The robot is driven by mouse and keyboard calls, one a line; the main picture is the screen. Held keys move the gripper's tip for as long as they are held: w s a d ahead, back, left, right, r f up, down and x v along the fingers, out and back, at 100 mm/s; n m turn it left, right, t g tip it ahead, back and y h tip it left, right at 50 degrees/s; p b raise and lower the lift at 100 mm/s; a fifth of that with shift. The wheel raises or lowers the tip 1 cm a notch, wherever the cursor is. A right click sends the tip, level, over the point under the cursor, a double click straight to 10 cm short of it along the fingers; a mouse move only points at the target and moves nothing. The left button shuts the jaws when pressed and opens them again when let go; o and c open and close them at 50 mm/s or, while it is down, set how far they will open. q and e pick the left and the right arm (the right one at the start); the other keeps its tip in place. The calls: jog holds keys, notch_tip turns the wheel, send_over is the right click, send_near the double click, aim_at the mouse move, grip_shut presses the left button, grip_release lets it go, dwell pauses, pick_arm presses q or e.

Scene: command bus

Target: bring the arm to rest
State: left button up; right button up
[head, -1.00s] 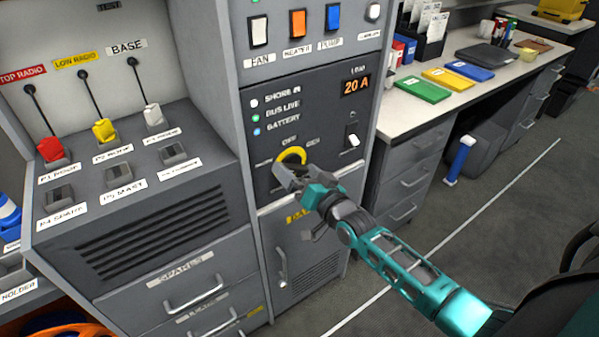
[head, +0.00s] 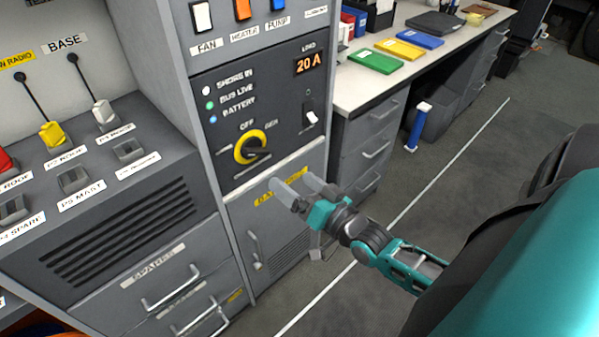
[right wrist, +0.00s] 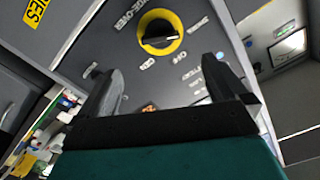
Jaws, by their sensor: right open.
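My right gripper (head: 292,184) is open and empty in the head view, in front of the grey cabinet, below and right of the yellow rotary switch (head: 250,147). The switch has a black handle and lies on the dark power panel (head: 225,172). In the right wrist view the two fingers (right wrist: 165,85) stand wide apart with nothing between them. The yellow switch (right wrist: 160,34) shows beyond the fingertips, clear of them. My left gripper is not in view.
A panel of plugs and sockets (head: 75,180) is at the left, above drawers (head: 165,285). A desk (head: 375,85) with coloured folders stands at the back right. A blue and white cylinder (head: 418,127) stands beside it. The grey floor (head: 460,165) at the right is largely clear.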

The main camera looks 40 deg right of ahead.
jog(key=shift+s, duration=0.25)
dwell(0.3)
jog(key=s+a+f+n+g+p, duration=0.1)
jog(key=s+a+f+n+g, duration=0.6)
jog(key=s+a+f, duration=0.2)
jog(key=s+a, duration=0.1)
jog(key=a, duration=0.1)
jog(key=shift+a+f, duration=0.15)
jog(key=shift+a, duration=0.25)
dwell(0.4)
